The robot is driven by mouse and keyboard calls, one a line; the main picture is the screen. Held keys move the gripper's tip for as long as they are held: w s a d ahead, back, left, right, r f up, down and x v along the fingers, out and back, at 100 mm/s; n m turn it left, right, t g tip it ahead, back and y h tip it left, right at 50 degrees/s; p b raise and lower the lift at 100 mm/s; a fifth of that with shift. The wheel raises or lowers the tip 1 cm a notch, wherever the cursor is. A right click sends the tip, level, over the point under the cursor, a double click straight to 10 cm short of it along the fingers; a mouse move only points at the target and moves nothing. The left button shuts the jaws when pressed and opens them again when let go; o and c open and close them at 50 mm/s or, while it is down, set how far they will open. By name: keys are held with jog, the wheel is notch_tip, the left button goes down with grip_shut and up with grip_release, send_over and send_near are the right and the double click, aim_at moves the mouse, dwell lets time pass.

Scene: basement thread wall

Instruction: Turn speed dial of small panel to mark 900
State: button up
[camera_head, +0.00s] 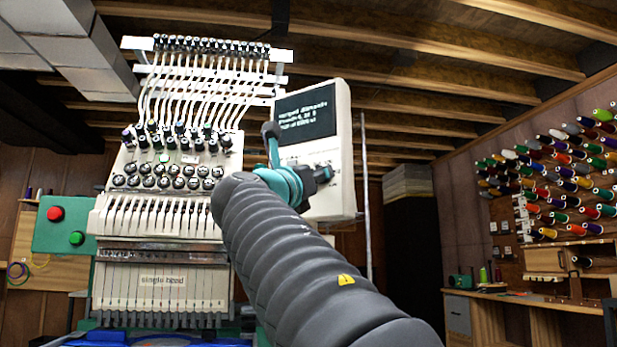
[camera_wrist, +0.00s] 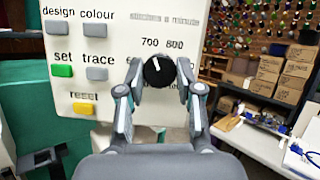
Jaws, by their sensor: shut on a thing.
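The small cream panel (camera_wrist: 112,22) fills the upper left of the wrist view, with labelled buttons and a round black speed dial (camera_wrist: 158,71). The dial's white pointer line points up and slightly left, near the printed 700. The marks 700 and 800 show above the dial; lettering below it is partly covered by my fingers, and I cannot read 900. My gripper (camera_wrist: 160,74) is shut on the dial, one finger on each side. In the head view the panel (camera_head: 343,128) has a dark screen with white text; my arm hides the dial.
A multi-needle embroidery machine (camera_head: 165,215) stands left of the panel. It has a green box (camera_head: 62,238) with red and green buttons. A thread wall (camera_head: 560,170) and a workbench (camera_head: 530,298) are at the right. Cardboard boxes (camera_wrist: 270,75) show behind the panel.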

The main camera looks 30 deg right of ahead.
jog(key=shift+m, duration=0.3)
jog(key=shift+w+a+r+m+g+y+p, duration=0.15)
jog(key=shift+m+g+p, duration=1.25)
jog(key=shift+m, duration=2.7)
jog(key=shift+w+r+m+g+y+p, duration=0.2)
jog(key=shift+m+g+p, duration=1.2)
jog(key=shift+m, duration=2.7)
jog(key=shift+w+a+r+m+g+y+p, duration=0.2)
jog(key=shift+m+g+p, duration=0.45)
jog(key=shift+m+g, duration=2.45)
jog(key=shift+s+d+r+m+t, duration=0.1)
jog(key=shift+m+t, duration=0.4)
jog(key=shift+m, duration=0.3)
jog(key=shift+s+d+r+m+t, duration=0.1)
jog(key=shift+m+t, duration=0.4)
jog(key=shift+m, duration=0.3)
jog(key=o, duration=1.2)
jog(key=shift+c, duration=0.2)
jog(key=shift+f, duration=0.1)
jog(key=shift+f, duration=0.1)
jog(key=shift+n, duration=0.4)
